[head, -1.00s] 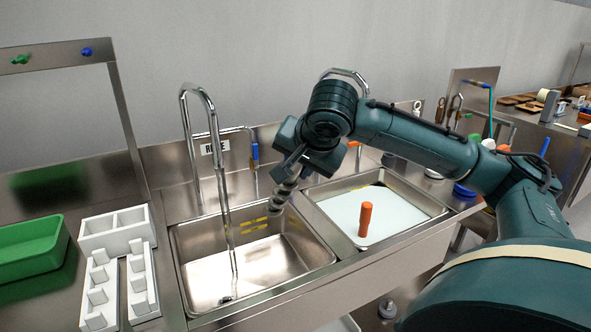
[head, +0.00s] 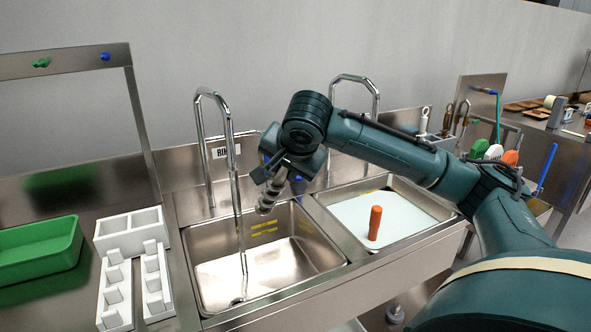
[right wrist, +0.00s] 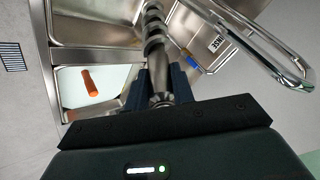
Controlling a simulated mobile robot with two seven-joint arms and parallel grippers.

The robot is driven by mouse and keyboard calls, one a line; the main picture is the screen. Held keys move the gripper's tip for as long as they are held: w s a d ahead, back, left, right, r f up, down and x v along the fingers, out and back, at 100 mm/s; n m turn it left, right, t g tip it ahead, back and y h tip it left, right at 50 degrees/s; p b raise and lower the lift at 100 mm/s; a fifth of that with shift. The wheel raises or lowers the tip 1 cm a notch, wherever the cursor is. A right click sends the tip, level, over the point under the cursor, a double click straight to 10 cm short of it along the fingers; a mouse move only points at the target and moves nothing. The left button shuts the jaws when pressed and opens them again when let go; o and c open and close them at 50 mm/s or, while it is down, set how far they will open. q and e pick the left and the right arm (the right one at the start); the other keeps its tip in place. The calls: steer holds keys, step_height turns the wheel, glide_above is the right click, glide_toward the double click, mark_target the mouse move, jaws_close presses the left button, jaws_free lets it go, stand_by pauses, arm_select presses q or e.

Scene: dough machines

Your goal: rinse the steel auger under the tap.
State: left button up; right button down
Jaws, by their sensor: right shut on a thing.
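My right gripper (head: 277,172) is shut on the steel auger (head: 269,195), a grey spiral shaft, and holds it tilted with its free end down. The auger hangs above the left sink basin (head: 215,246), to the right of the tap (head: 232,150) and apart from it. A thin stream, apparently water, runs from the tap's spout down into this basin. In the right wrist view the auger (right wrist: 154,38) sticks out from between the fingers (right wrist: 160,92), and the tap (right wrist: 275,45) is at upper right. My left gripper is not in view.
Left of the sink are white holders (head: 130,232) and a green tray (head: 40,252). A second tap (head: 377,105) stands behind my right arm.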

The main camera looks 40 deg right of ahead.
steer(key=w, duration=0.3)
steer(key=w+a, duration=0.1)
steer(key=w, duration=0.1)
steer(key=shift+f, duration=0.4)
steer(key=shift+w, duration=0.4)
steer(key=shift+w+a+p, duration=0.15)
steer(key=shift+w+p, duration=0.2)
steer(key=shift+w+a+f, duration=0.1)
steer(key=shift+w+f, duration=0.1)
steer(key=shift+w, duration=0.45)
arm_select(q)
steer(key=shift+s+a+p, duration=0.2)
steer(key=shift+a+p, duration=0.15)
steer(key=shift+p, duration=0.1)
arm_select(e)
steer(key=shift+w+f, duration=0.2)
steer(key=shift+w, duration=0.3)
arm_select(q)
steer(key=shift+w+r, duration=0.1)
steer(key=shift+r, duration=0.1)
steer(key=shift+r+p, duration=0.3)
arm_select(e)
steer(key=shift+w+d, duration=0.1)
steer(key=shift+d, duration=0.45)
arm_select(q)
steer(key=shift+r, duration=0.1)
arm_select(e)
steer(key=shift+a, duration=0.15)
